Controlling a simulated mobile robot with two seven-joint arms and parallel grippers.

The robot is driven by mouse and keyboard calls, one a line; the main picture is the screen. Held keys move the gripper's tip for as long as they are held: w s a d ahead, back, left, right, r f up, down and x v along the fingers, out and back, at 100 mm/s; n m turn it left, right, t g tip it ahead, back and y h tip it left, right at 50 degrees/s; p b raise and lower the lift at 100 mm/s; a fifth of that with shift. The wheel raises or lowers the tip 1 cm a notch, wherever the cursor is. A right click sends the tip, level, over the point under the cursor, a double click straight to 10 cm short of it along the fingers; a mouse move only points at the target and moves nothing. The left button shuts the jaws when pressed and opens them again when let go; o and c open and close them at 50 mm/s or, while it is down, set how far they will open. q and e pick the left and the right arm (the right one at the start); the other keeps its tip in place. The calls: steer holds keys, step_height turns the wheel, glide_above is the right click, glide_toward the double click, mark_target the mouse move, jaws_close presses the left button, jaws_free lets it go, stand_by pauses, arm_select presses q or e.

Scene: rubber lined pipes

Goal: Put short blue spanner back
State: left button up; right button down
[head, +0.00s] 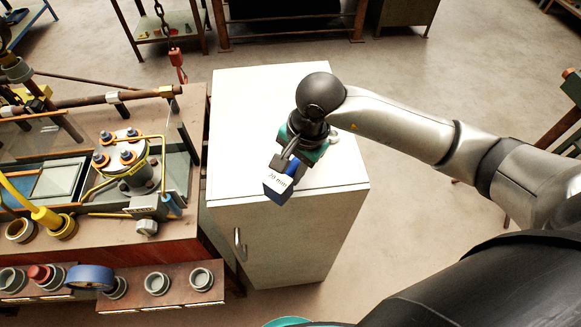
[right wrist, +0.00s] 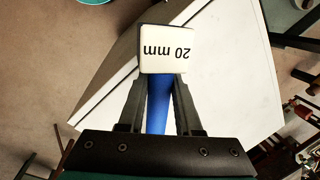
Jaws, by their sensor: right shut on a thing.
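The short blue spanner (right wrist: 158,105) is in my right gripper, which is shut on its blue shaft. Its white end label reading "20 mm" (right wrist: 167,50) sticks out past the fingertips in the right wrist view. In the head view, my right gripper (head: 287,165) is over the front part of the white cabinet top, and the label (head: 277,183) points down toward the cabinet's front edge. The spanner's other end is hidden by the gripper. My left gripper is not in view.
The white cabinet (head: 250,110) has a clear top and a door handle (head: 239,244). Left of it stands a workbench (head: 108,232) with pipes, a flanged fitting (head: 122,155) and a yellow-handled part (head: 45,217). A lower shelf (head: 185,268) holds several grey rings and a blue ring (head: 90,277). A chain with a red hook (head: 177,60) hangs behind.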

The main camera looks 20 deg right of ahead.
steer(key=shift+f, duration=0.15)
steer(key=c, duration=0.6)
jaws_free()
steer(key=shift+r, duration=0.25)
steer(key=b+v, duration=0.1)
steer(key=v, duration=1.1)
steer(key=shift+f, duration=0.1)
